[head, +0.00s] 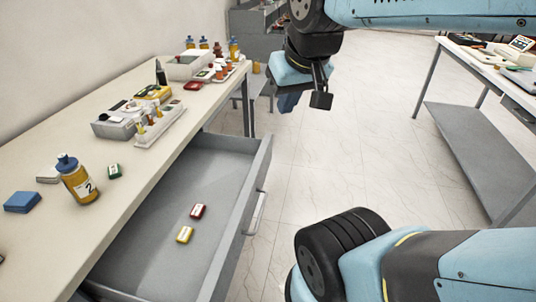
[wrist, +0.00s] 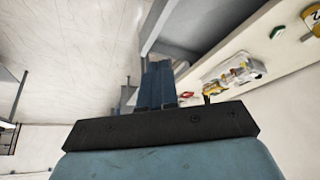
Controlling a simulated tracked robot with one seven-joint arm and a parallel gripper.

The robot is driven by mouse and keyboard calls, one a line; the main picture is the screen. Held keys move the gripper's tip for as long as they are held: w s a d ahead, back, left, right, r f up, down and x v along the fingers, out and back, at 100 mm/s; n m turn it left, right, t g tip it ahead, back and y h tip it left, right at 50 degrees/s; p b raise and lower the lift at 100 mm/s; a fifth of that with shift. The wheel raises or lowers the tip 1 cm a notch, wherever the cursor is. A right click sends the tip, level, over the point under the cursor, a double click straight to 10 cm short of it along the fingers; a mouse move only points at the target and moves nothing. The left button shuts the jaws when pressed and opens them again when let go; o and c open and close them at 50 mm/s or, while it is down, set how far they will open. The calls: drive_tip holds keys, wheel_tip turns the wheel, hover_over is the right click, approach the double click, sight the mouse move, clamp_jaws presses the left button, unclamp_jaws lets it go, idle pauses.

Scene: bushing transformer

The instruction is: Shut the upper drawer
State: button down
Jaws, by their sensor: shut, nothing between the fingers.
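The upper drawer (head: 130,255) is pulled well out from under the long bench on the left. Its grey front panel (head: 238,226) faces right and carries a pale bar handle (head: 256,212). A red-and-white box (head: 198,211) and a yellow-and-white box (head: 185,234) lie on its floor. My gripper (head: 288,102) hangs in the air beyond the drawer's far right corner, apart from it. Its blue fingers are shut and empty in the wrist view (wrist: 158,82). In that view a grey edge that looks like the drawer (wrist: 160,28) lies past the fingers.
The bench top (head: 100,225) holds an orange bottle (head: 79,182), a blue block (head: 22,202), a white rack (head: 160,127) and several small items. A second table (head: 475,130) stands at the right. The tiled floor (head: 350,150) between them is clear.

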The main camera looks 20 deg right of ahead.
drive_tip(key=w+d+f+m+g+y, duration=0.3)
drive_tip(key=w+f+m+y, duration=0.15)
drive_tip(key=w+f, duration=0.35)
drive_tip(key=w+d+f+m+g+y, duration=0.35)
drive_tip(key=w+f+m, duration=0.2)
drive_tip(key=f, duration=0.45)
drive_tip(key=m+t+y, duration=0.7)
drive_tip(key=m+t, duration=0.5)
drive_tip(key=m, duration=0.3)
approach(268, 159)
drive_tip(key=x, duration=0.6)
drive_tip(key=shift+a+r, duration=0.25)
drive_tip(key=shift+a, duration=0.25)
